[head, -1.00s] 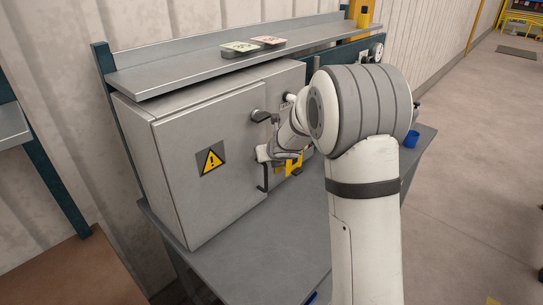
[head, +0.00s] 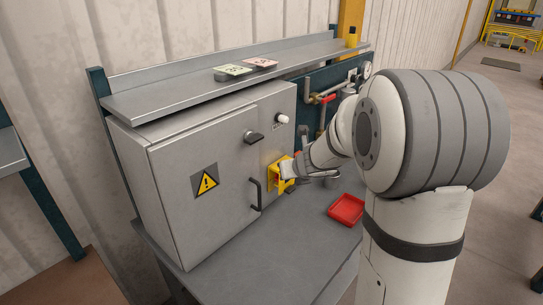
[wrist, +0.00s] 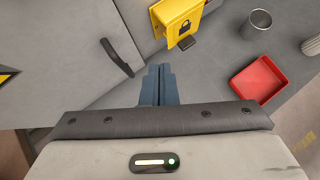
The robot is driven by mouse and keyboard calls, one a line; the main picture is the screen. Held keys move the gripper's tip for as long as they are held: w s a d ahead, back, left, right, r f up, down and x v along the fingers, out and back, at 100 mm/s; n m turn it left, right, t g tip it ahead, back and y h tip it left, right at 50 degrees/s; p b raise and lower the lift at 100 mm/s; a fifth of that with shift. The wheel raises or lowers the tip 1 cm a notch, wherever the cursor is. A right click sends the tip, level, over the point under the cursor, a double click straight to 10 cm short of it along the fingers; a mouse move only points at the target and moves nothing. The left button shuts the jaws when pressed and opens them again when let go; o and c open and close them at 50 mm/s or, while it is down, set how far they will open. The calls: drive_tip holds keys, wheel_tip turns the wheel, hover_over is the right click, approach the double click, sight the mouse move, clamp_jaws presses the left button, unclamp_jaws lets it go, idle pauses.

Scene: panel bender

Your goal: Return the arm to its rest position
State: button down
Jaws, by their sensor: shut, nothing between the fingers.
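My gripper shows in the wrist view (wrist: 158,85), its two blue-grey fingers together with nothing between them. It is over the bench, in front of the grey cabinet (head: 190,165). In the head view my arm hides much of the gripper.
A red tray (head: 346,209) lies on the grey bench (head: 300,235). A metal cup (wrist: 257,24) stands near it in the wrist view. A shelf (head: 200,92) with green and red cards overhangs the cabinet. Pipes with a red-handled valve (head: 327,98) are on the back panel.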

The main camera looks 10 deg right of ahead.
drive_tip(key=s+d+r+m+h+b, duration=0.25)
drive_tip(key=s+m, duration=0.45)
drive_tip(key=m, duration=0.4)
drive_tip(key=s+d+r+m+h+b, duration=0.1)
drive_tip(key=s+d+m+h+b, duration=0.15)
drive_tip(key=s+m, duration=0.6)
drive_tip(key=s+a+f+m+g+y+b, duration=0.1)
drive_tip(key=s+a+f+m+g, duration=0.2)
drive_tip(key=s+m, duration=0.5)
drive_tip(key=s+a+f+m+g+y+b, duration=0.1)
drive_tip(key=s+a+f+m+g+y, duration=0.1)
drive_tip(key=s+m, duration=0.6)
drive_tip(key=a+f+m, duration=0.1)
drive_tip(key=a+m, duration=0.1)
drive_tip(key=shift+s+a+f+g+y, duration=0.2)
drive_tip(key=shift+s+a+g+y, duration=0.1)
drive_tip(key=shift+a+g, duration=0.1)
